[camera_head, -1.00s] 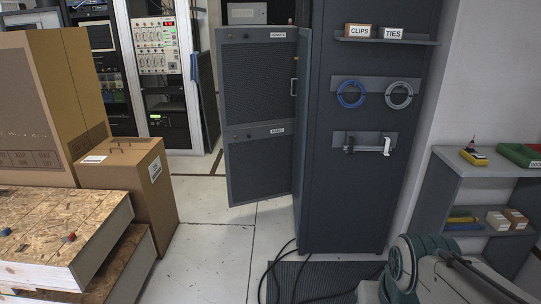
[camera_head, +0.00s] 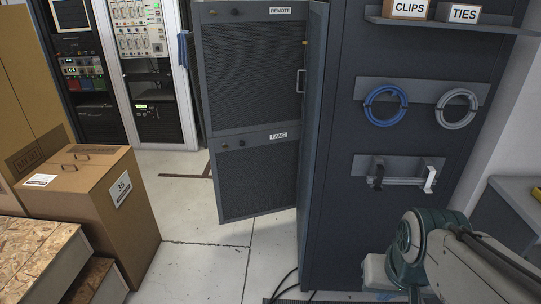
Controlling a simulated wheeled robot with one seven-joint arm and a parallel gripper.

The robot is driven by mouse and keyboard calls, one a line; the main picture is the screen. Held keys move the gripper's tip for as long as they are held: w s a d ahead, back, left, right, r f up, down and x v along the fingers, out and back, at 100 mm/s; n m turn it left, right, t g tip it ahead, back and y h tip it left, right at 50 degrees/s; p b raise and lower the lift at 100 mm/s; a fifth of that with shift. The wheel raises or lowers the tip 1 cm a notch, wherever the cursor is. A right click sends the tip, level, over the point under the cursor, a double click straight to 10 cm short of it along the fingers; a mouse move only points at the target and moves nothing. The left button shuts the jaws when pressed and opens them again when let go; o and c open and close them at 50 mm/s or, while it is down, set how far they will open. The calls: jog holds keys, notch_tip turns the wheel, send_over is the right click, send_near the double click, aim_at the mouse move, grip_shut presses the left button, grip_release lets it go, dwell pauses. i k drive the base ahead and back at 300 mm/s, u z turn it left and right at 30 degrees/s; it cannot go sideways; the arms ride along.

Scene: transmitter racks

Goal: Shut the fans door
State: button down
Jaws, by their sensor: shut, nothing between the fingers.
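The fans door (camera_head: 258,182) is the lower dark mesh panel, with a FANS label at its top edge. It stands out to the left of the tall dark cabinet (camera_head: 335,225), above the floor. It appears to be swung open, but I cannot tell the exact angle. The remote door (camera_head: 250,80), labelled REMOTE, is directly above it, roughly in line, with a handle near its right edge. My arm shows at the lower right, in front of the cabinet's side and apart from the doors in the picture. My gripper is not in view.
Cardboard boxes (camera_head: 93,215) and wooden boards (camera_head: 45,262) stand at the left. The cabinet's side carries a shelf (camera_head: 440,24), blue and grey cable coils (camera_head: 385,105) and a bracket (camera_head: 403,178). Black cables lie at its foot. The floor (camera_head: 205,262) between boxes and cabinet is clear.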

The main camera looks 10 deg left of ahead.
aim_at(258, 174)
jog(key=i, duration=0.45)
jog(key=u, duration=0.9)
jog(key=i, duration=0.95)
jog(key=u, duration=0.65)
jog(key=i, duration=1.45)
jog(key=u, duration=0.3)
